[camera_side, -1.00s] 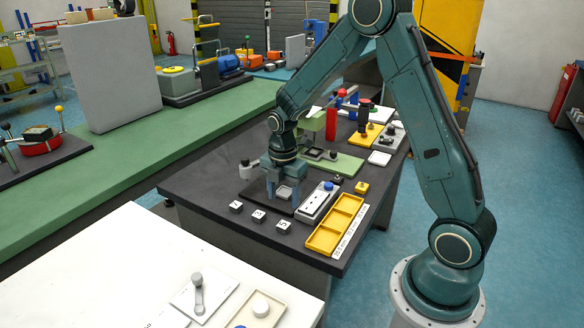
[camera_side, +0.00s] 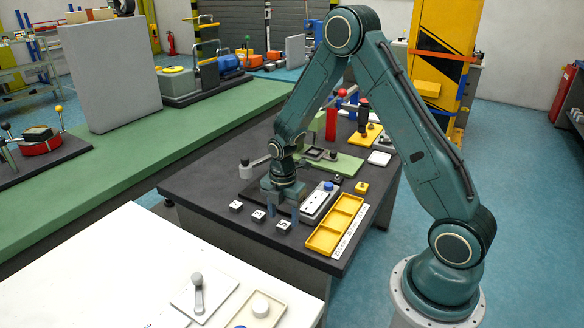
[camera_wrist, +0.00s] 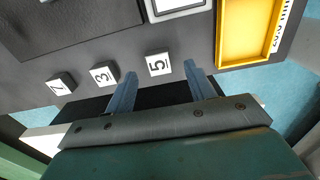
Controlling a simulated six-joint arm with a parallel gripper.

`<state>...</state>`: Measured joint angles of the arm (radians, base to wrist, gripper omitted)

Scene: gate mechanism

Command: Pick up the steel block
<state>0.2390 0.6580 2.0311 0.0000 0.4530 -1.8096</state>
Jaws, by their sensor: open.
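Three small dark blocks with white numbered tops stand in a row at the table's near edge: the block marked 5 (camera_side: 284,225), the block marked 3 (camera_side: 258,215) and a third (camera_side: 236,206), whose mark looks like 7 or 1. I cannot tell which is the steel block. My gripper (camera_side: 282,212) is open, pointing down just above the row at the 5 end. In the wrist view the block marked 5 (camera_wrist: 158,64) shows between the two fingertips (camera_wrist: 160,74); the block marked 3 (camera_wrist: 103,74) lies outside them, to the left. No contact is visible.
A yellow compartment tray (camera_side: 335,226) lies to the right of the row. A grey-white panel with a blue knob (camera_side: 320,201) stands beside my gripper. A dark plate (camera_wrist: 75,22) lies behind the blocks. A white table (camera_side: 130,270) is in front.

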